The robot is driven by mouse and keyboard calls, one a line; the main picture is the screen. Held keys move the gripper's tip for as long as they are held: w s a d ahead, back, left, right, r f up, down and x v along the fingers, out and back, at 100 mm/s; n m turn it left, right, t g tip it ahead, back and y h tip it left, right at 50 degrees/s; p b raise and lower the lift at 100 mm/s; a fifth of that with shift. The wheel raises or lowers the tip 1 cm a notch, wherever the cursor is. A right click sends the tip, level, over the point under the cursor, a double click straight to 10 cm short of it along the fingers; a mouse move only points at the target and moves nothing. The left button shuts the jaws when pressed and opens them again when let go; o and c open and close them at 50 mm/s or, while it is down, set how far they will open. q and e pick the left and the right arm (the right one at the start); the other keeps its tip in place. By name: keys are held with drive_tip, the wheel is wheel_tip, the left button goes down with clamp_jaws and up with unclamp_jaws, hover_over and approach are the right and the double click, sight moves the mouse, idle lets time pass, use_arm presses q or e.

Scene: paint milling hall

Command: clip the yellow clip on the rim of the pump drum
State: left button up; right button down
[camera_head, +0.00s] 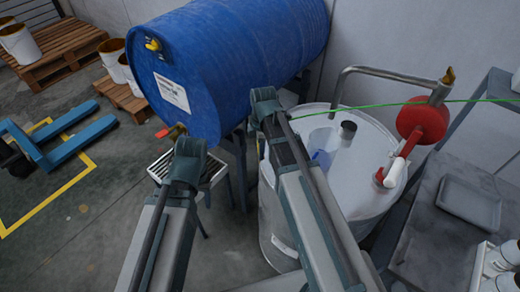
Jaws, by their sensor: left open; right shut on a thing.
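The pump drum is the pale grey drum (278,215) at centre right, its round rim and lid partly hidden by my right arm. A bent grey pipe and a red-and-white pump (423,122) stand on its lid. My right gripper (265,100) is over the drum's far left side, shut. A thin green cable (400,104) runs from its tip to the right edge. What it holds is hidden behind the gripper; the cable suggests the yellow clip. I cannot tell whether it touches the rim. My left gripper (181,150) is open and further left, in front of the blue drum.
A blue drum (240,60) lies on a stand, with a yellow fitting (153,44) on its end and a brass tap (177,131) below. A grated tray (160,168) is under the tap. A grey bench with a tray (470,202) is at right.

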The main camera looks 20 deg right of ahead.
drive_tip(key=shift+f, duration=0.2)
idle(0.3)
drive_tip(key=shift+f+b, duration=0.5)
drive_tip(key=shift+b, duration=0.1)
drive_tip(key=shift+f+b, duration=2.15)
drive_tip(key=c, duration=0.5)
unclamp_jaws()
drive_tip(key=shift+r, duration=0.1)
drive_tip(key=shift+r, duration=0.1)
drive_tip(key=r+p, duration=1.3)
drive_tip(key=p, duration=0.1)
drive_tip(key=shift+d+r, duration=0.3)
drive_tip(key=shift+r, duration=0.05)
drive_tip(key=shift+f, duration=0.1)
